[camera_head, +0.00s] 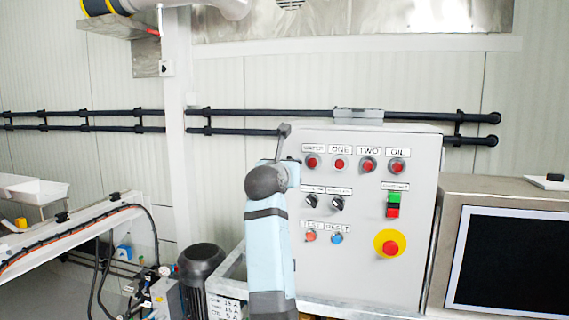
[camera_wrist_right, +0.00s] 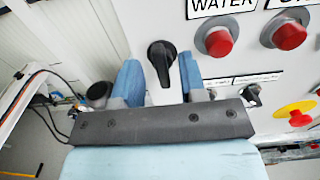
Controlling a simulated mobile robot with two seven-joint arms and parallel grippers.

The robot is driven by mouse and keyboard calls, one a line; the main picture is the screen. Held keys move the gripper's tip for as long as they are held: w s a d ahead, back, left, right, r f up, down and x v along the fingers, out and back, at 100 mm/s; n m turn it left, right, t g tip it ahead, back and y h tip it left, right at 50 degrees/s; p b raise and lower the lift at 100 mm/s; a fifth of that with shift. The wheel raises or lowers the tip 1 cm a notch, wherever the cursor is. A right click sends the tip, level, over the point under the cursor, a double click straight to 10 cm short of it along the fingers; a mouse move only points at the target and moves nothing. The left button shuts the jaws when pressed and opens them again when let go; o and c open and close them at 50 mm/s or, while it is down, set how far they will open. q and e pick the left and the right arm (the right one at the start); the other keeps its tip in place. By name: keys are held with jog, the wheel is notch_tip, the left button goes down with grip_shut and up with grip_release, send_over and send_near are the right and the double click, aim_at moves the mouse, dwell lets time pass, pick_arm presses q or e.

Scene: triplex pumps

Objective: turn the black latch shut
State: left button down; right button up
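The black latch (camera_wrist_right: 161,60) is on the left part of the grey control cabinet (camera_head: 420,200), with its handle pointing down in the right wrist view. My right gripper (camera_wrist_right: 159,64) is open, with one blue finger on each side of the latch. Small gaps show between the latch and the fingers. In the head view my right arm comes up from below, and the right gripper (camera_head: 283,142) is a small dark shape at the cabinet's left edge. The latch is hidden or too small to make out there. My left gripper is not in view.
The cabinet carries several red buttons (camera_head: 339,164), black knobs (camera_head: 337,203) and a yellow-ringed emergency stop (camera_head: 390,249) to the right of the arm. A monitor (camera_head: 515,262) stands at the right. A dark motor (camera_head: 200,265) and cables are at the left.

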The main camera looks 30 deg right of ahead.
jog(key=shift+w+d, duration=0.1)
jog(key=shift+s+r, duration=0.1)
jog(key=shift+s, duration=0.1)
jog(key=shift+c, duration=0.2)
grip_shut()
